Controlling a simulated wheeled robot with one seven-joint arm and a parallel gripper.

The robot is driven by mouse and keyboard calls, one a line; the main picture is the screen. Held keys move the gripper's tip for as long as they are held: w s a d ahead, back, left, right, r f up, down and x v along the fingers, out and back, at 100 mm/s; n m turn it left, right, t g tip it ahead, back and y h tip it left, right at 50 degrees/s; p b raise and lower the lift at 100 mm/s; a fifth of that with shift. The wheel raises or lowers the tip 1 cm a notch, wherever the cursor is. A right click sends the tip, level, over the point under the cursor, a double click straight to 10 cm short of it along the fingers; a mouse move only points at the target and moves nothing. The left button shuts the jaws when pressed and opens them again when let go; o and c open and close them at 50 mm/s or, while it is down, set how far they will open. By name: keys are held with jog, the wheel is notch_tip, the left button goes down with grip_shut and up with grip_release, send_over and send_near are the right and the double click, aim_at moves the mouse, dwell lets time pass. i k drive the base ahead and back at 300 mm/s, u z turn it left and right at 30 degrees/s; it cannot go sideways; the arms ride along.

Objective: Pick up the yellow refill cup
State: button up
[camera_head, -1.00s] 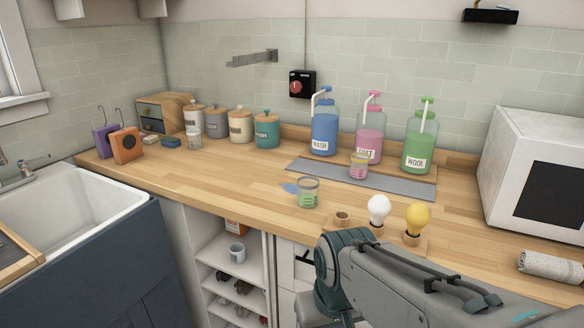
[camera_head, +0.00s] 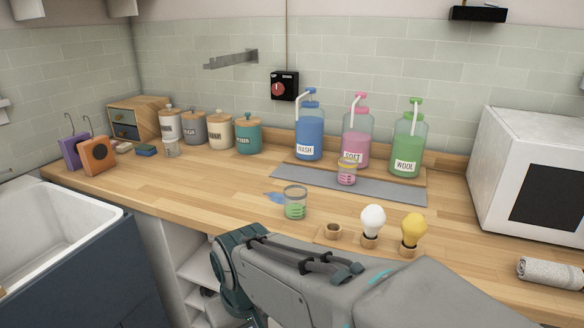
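A small clear cup with a yellowish rim and pink markings or contents (camera_head: 347,172) stands upright on the grey mat (camera_head: 410,190), in front of the pink SOFT bottle (camera_head: 357,145). It best fits the yellow refill cup, though its colour is hard to tell at this size. A second clear cup with green markings (camera_head: 295,203) stands on the bare wood, nearer to me. A third small clear cup (camera_head: 171,147) stands by the canisters at the left. My arm crosses the lower middle, below the counter items. My gripper's fingers are not in view.
The blue WASH bottle (camera_head: 309,130) and green WOOL bottle (camera_head: 406,145) flank the pink one. A white bulb (camera_head: 373,220) and yellow bulb (camera_head: 413,228) stand near the front edge. A blue spill (camera_head: 274,197) lies beside the green-marked cup. A white microwave (camera_head: 535,170) stands right.

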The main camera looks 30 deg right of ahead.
aim_at(348, 166)
jog(key=z, duration=1.3)
jog(key=k, duration=0.5)
jog(key=u, duration=0.85)
jog(key=i, duration=0.6)
jog(key=z, duration=1.2)
